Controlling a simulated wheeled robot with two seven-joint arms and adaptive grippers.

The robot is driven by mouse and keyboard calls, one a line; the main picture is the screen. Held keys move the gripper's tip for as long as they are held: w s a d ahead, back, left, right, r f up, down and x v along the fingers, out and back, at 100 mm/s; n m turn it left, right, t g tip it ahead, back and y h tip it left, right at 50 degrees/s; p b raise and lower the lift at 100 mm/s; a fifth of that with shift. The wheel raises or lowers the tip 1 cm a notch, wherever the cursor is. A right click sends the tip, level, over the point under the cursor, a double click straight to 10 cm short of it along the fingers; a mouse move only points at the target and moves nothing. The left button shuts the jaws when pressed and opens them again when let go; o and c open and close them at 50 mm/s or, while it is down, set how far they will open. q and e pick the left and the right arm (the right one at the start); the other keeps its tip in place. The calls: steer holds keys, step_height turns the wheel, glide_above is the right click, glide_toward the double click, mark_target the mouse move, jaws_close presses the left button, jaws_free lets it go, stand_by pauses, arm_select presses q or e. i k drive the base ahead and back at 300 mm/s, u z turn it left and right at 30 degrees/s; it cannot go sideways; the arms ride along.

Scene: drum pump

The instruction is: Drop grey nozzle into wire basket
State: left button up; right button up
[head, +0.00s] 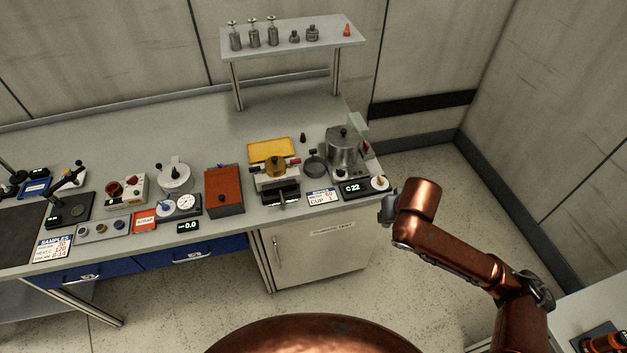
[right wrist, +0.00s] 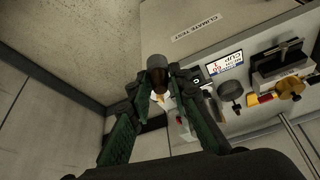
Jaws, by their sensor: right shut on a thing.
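My right gripper (right wrist: 158,80) is shut on a small dark cylinder, which I take to be the grey nozzle (right wrist: 156,64); its colour looks grey-brown in this light. In the head view my right gripper (head: 387,209) hangs just off the bench's right front corner, and the nozzle cannot be made out there. A small dark round container (head: 316,166), perhaps the wire basket, stands on the bench left of the steel pot. It also shows in the right wrist view (right wrist: 230,90), right of the gripper and apart from it. Its mesh is too small to tell. My left gripper is out of view.
A steel pot (head: 343,147), a display box reading 22 (head: 352,189) and a white dial (head: 380,184) crowd the bench's right end. A raised shelf (head: 270,53) holds several small metal parts.

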mark_target(319, 170)
steer(key=u, duration=0.75)
steer(key=i, duration=1.3)
steer(key=z, duration=0.5)
